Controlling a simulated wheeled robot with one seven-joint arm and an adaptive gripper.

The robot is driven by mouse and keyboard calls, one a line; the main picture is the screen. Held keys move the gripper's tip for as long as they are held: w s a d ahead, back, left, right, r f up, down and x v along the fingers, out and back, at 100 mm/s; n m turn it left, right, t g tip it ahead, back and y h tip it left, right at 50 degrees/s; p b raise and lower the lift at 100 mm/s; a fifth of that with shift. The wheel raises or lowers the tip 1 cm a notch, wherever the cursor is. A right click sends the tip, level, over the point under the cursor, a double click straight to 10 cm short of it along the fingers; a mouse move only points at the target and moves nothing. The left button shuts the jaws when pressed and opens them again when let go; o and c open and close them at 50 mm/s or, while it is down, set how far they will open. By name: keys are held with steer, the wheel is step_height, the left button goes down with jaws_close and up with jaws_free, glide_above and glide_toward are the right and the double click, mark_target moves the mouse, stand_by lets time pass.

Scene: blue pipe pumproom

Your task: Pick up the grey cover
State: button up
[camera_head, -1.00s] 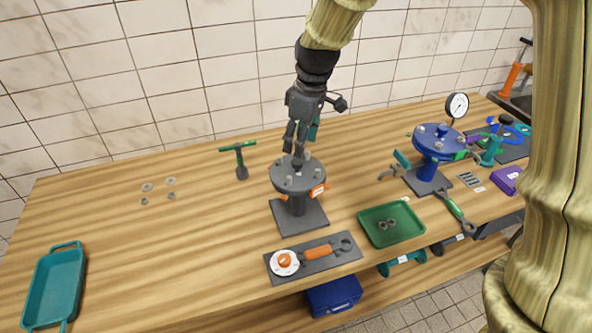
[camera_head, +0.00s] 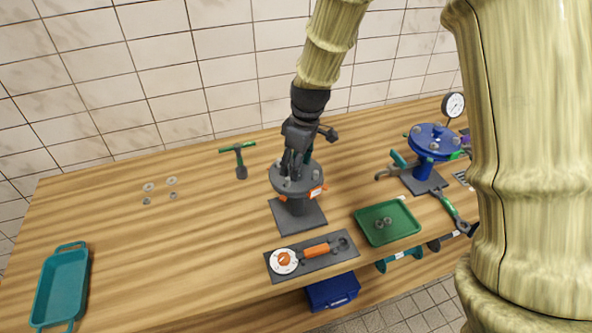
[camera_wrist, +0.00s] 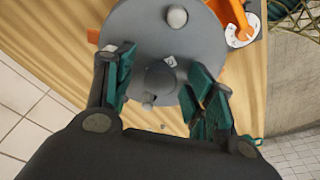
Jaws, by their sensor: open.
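The grey cover (camera_head: 288,186) is a round disc with bolts on its top, sitting on a dark grey pedestal with a square base (camera_head: 298,214) in the head view. In the wrist view the cover (camera_wrist: 150,40) fills the upper middle, with a raised round hub (camera_wrist: 161,80) at its centre. My gripper (camera_head: 292,172) points down over the cover. In the wrist view my gripper (camera_wrist: 165,85) is open, its green-padded fingers on either side of the hub with a gap to it. Whether the fingertips touch the cover's surface cannot be told.
A green tray (camera_head: 372,236) with nuts stands to the right front. A dark mat (camera_head: 335,260) with an orange-handled tool lies in front. A blue flanged stand (camera_head: 428,150) is at the right, a teal tray (camera_head: 60,285) at the left. The table's left middle is mostly clear.

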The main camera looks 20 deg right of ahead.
steer(key=shift+f, duration=0.15)
jaws_close()
stand_by(0.4)
